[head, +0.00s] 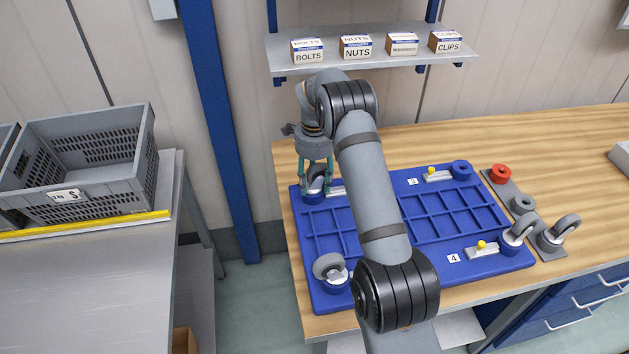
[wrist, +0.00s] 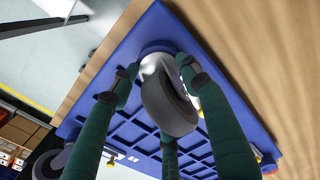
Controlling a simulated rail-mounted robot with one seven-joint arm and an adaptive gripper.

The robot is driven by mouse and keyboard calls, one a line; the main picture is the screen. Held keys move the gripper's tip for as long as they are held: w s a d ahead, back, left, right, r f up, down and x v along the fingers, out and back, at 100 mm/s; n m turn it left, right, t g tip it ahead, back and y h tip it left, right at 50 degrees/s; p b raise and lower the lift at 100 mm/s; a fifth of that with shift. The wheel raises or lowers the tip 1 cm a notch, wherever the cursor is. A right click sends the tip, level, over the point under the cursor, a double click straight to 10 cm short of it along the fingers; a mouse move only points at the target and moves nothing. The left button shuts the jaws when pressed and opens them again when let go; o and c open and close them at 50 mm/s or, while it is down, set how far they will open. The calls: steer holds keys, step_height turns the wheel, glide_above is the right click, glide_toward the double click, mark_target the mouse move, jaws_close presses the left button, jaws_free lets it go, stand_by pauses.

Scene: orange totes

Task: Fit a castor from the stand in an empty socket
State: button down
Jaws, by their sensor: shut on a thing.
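My gripper (head: 317,188) is shut on a grey castor (wrist: 168,100) at the far-left corner of the blue board (head: 445,263). The castor's lower end is at the blue socket (head: 314,198) there; I cannot tell whether it is fully seated. Other castors stand in the near-left socket (head: 332,286) and the near-right socket (head: 515,249), by label 4. The far-right socket (head: 461,167), by label 3, is empty. The grey stand (head: 551,253) at the right holds one castor (head: 560,231), with a grey ring (head: 522,204) and a red ring (head: 501,173) behind it.
Latches with yellow knobs (head: 481,245) lie beside the sockets. My arm crosses the board's middle and hides part of it. A shelf with small boxes (head: 356,47) hangs behind. A grey crate (head: 85,165) stands on the left table. The bench's right side is mostly clear.

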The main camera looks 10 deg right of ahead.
steer(key=c, duration=0.8)
jaws_free()
step_height(320, 180, up, 12)
steer(key=shift+r, duration=0.1)
step_height(320, 180, down, 12)
steer(key=shift+f, duration=0.15)
steer(key=shift+r, duration=0.2)
stand_by(0.4)
stand_by(0.3)
